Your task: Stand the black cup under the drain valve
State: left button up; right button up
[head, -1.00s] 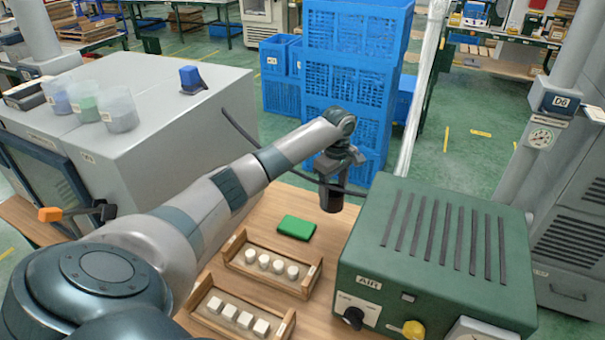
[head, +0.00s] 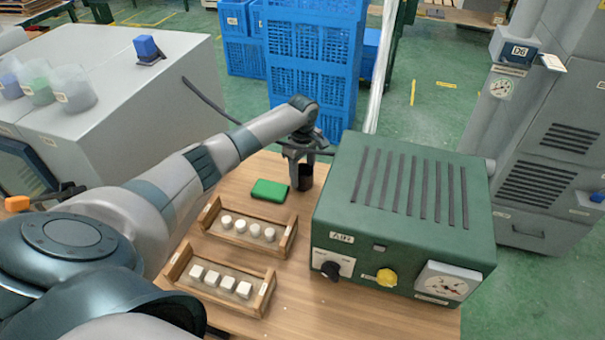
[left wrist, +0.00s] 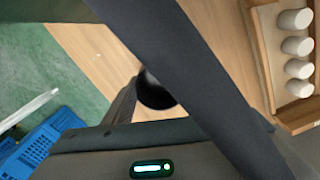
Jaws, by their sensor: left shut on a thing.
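The black cup (head: 304,180) is upright between the fingers of my left gripper (head: 302,165), just right of the green block. It is low over the table's far part; I cannot tell if its base touches. In the left wrist view the cup's dark round body (left wrist: 156,92) shows between the fingers, partly hidden by a dark bar. A valve with an orange handle (head: 17,204) sticks out from the grey cabinet at the left edge, partly cut off and beside my arm. It is far from the cup. My right gripper is not in view.
A green block (head: 270,191) and two wooden trays of white pieces (head: 209,220) (head: 176,268) lie on the table. A green AIR box (head: 400,220) stands close right of the cup. A cable crosses behind my gripper. Blue crates (head: 315,60) stand behind the table.

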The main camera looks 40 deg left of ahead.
pick_arm(q)
jog(key=shift+f, duration=0.55)
jog(key=o, duration=1.1)
jog(key=shift+f, duration=0.1)
jog(key=shift+c, duration=0.2)
notch_tip(320, 180, up, 12)
jog(key=b, duration=0.2)
